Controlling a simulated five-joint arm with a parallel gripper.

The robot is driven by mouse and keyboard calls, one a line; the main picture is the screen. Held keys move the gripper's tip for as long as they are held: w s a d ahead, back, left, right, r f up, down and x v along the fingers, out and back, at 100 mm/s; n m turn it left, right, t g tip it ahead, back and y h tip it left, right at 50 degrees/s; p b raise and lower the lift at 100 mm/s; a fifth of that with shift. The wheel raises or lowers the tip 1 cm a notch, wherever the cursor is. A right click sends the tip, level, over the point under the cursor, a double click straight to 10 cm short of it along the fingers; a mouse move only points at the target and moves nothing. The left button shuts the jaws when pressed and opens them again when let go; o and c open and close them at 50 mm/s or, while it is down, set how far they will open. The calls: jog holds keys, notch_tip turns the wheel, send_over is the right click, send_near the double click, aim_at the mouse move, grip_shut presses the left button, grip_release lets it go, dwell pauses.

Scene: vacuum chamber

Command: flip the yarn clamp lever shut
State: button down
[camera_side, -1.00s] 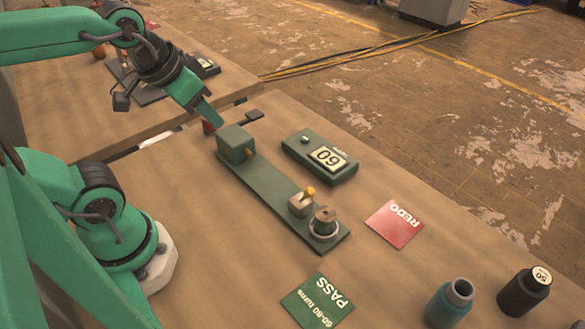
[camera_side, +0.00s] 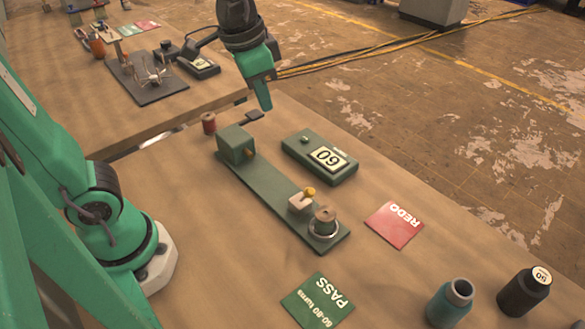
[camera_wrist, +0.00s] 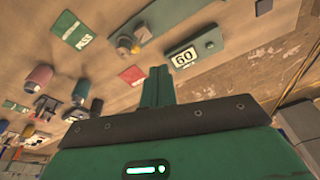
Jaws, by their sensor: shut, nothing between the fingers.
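A green bench fixture (camera_side: 262,187) lies on the table in the side view. Near its front end is a pale clamp block (camera_side: 299,203) with a small yellow-knobbed lever (camera_side: 310,192); whether it is open or shut I cannot tell. At the back end is a green box (camera_side: 236,144). My gripper (camera_side: 266,106) is shut and empty above the table's back, right of the box and well away from the lever. Its fingers also show in the wrist view (camera_wrist: 158,75).
A counter reading 60 (camera_side: 320,158) lies right of the fixture. A red REDO card (camera_side: 394,225), a green PASS card (camera_side: 318,301), a teal cone (camera_side: 450,303) and a black cone (camera_side: 523,292) lie or stand in front. A red spool (camera_side: 208,123) stands behind.

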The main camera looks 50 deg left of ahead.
aim_at(305, 196)
jog(key=w+d+f+m+g, duration=0.2)
jog(key=w+d+f+m, duration=0.1)
jog(key=d, duration=0.4)
jog(key=w+d+f+m+g+y, duration=0.1)
jog(key=w+d+f+m+g, duration=0.1)
jog(key=w+d+f, duration=0.3)
jog(key=shift+w+d+m+g, duration=0.3)
jog(key=shift+w+d+m, duration=0.2)
jog(key=shift+w+d, duration=0.75)
jog(key=shift+s+d+r, duration=0.1)
jog(key=shift+s+d, duration=0.05)
jog(key=s+a+f, duration=0.4)
jog(key=f, duration=0.6)
